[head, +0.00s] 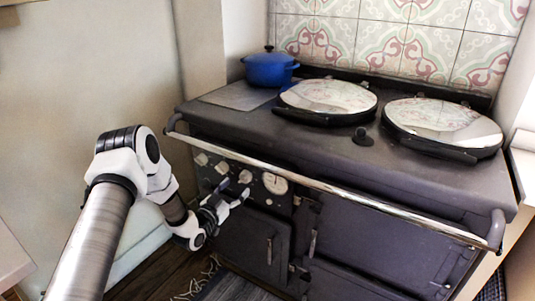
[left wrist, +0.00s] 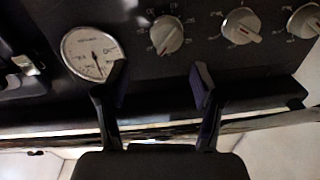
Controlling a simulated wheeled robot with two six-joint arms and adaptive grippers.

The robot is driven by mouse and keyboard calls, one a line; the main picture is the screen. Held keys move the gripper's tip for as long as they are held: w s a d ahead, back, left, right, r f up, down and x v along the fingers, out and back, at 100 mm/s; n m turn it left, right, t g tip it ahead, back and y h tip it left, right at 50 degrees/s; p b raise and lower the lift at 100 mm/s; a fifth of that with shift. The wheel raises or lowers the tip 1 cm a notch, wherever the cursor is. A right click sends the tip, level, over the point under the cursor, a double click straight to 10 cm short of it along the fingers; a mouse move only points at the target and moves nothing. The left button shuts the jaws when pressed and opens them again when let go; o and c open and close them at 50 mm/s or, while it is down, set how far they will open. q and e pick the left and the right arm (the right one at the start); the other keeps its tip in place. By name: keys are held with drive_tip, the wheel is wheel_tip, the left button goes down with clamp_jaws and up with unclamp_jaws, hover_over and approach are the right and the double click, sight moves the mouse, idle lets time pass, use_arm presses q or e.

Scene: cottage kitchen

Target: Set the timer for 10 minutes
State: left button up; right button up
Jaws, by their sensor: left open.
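The dark range cooker carries a control panel with a round white dial gauge (head: 274,183) and a row of three pale knobs to its left in the head view. The knob nearest the gauge (head: 245,176) also shows in the left wrist view (left wrist: 166,34), ahead of the gap between my fingertips. The middle knob (left wrist: 241,26) and the far knob (left wrist: 304,21) are further right there. Markings ring the knobs, too small to read, so I cannot tell which is the timer. My left gripper (head: 233,202) is open and empty, just in front of the panel. My right gripper is out of view.
A chrome rail (head: 330,188) runs along the cooker's front edge, above the panel. Oven doors (head: 255,245) lie below. A blue pot (head: 269,69) and two round hob lids (head: 328,96) are on top. The wall stands to the left.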

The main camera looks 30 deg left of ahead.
sight(242, 181)
use_arm(q)
drive_tip(key=shift+g, duration=0.3)
drive_tip(key=w, duration=0.4)
drive_tip(key=w+a+f+b, duration=0.1)
drive_tip(key=w, duration=0.1)
drive_tip(key=shift+w+f, duration=0.1)
drive_tip(key=shift+w, duration=0.05)
drive_tip(key=c, duration=1.1)
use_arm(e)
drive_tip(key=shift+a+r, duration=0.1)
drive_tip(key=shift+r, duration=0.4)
